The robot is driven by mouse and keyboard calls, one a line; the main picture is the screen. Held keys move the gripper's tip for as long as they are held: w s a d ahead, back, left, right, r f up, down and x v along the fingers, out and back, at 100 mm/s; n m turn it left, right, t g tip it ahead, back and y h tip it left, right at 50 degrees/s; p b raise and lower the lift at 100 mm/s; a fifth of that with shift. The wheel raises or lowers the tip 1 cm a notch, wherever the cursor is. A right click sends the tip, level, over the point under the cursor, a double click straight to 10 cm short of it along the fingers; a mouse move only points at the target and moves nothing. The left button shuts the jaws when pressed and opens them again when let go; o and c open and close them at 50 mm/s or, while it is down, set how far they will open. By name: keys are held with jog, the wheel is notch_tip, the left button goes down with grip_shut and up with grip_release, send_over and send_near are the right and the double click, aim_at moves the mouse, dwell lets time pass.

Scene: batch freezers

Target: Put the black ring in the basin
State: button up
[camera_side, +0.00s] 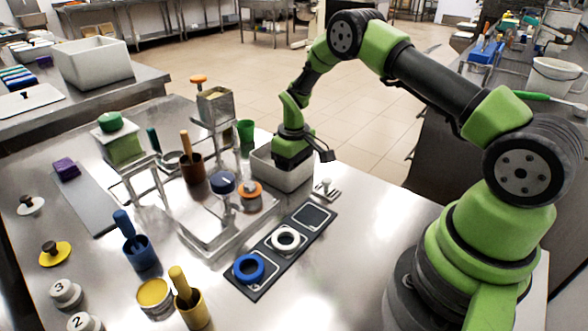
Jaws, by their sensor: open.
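My gripper (293,165) points down at a light grey basin (272,180) at the back right of the steel table. Its lower end is over or inside the basin, and the near wall hides part of the view inside. The jaws are open, though the fingertips are hard to make out. I cannot see a black ring; the basin's floor is hidden. The mat's far square holds no ring.
A steel stand with an orange ring (250,191) and a dark blue knob (223,182) is left of the basin. A small metal piece with a pale knob (326,188) lies right of it. Several cups with handles stand at the left. The table's front right is clear.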

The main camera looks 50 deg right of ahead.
notch_tip(320, 180, up, 12)
jog(key=s+a+r+m+t, duration=0.15)
jog(key=s+a+r, duration=0.25)
jog(key=r, duration=0.4)
jog(key=s+a+r+t, duration=0.2)
jog(key=s+a+r, duration=0.15)
jog(key=r, duration=0.45)
jog(key=s+a+r+m+t+y, duration=0.1)
jog(key=s+a+t, duration=0.1)
jog(key=s, duration=0.6)
jog(key=s+a+r+m+t+y, duration=0.1)
jog(key=s+a, duration=0.1)
jog(key=s, duration=0.6)
jog(key=shift+a+t, duration=0.35)
